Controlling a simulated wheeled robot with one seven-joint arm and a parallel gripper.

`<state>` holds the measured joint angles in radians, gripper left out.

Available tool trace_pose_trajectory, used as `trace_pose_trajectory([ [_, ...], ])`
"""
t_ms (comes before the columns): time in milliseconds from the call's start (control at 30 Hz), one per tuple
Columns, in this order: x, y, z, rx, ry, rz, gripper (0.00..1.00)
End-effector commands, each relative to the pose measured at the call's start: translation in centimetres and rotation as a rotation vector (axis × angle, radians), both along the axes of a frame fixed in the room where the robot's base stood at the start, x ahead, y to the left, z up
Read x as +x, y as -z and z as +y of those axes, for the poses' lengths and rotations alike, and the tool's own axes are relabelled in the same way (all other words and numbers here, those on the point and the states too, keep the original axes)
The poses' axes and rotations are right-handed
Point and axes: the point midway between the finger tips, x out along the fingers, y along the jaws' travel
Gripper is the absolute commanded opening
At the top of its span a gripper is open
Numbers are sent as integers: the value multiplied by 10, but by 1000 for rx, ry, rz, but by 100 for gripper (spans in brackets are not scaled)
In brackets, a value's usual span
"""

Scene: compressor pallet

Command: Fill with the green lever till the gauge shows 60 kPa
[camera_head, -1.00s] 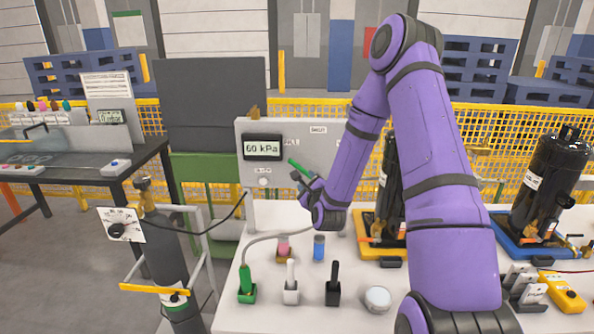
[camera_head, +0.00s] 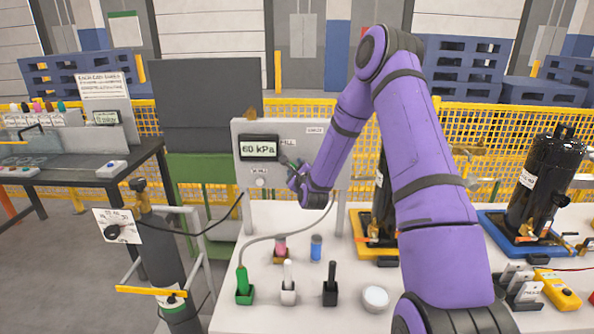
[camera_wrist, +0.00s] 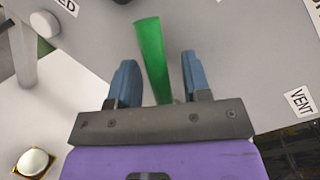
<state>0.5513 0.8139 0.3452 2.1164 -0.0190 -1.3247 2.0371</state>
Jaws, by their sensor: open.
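The gauge display (camera_head: 259,147) on the upright grey panel (camera_head: 320,140) reads 60 kPa in the head view. My gripper (camera_head: 290,165) is at the panel, just right of and below the display. In the wrist view, the green lever (camera_wrist: 152,50) stands between the two blue fingers of my gripper (camera_wrist: 157,62). The fingers are open, with a gap on each side of the lever. The lever's lower end is hidden behind the gripper body. In the head view I cannot make out the lever's green.
A VENT label (camera_wrist: 299,101) is on the panel at the right of the wrist view. On the white bench below stand a green holder (camera_head: 245,292), a white one (camera_head: 288,290) and a black one (camera_head: 331,290). A gas cylinder (camera_head: 162,250) stands left of the bench.

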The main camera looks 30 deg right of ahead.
Motion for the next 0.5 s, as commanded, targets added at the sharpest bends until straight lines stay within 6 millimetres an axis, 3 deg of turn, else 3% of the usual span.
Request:
trace_pose_trajectory([
  [33,0,0,0,0,0,0,40],
  [200,0,0,0,0,0,0,1],
  [500,-1,-1,-1,10,0,-7,0],
])
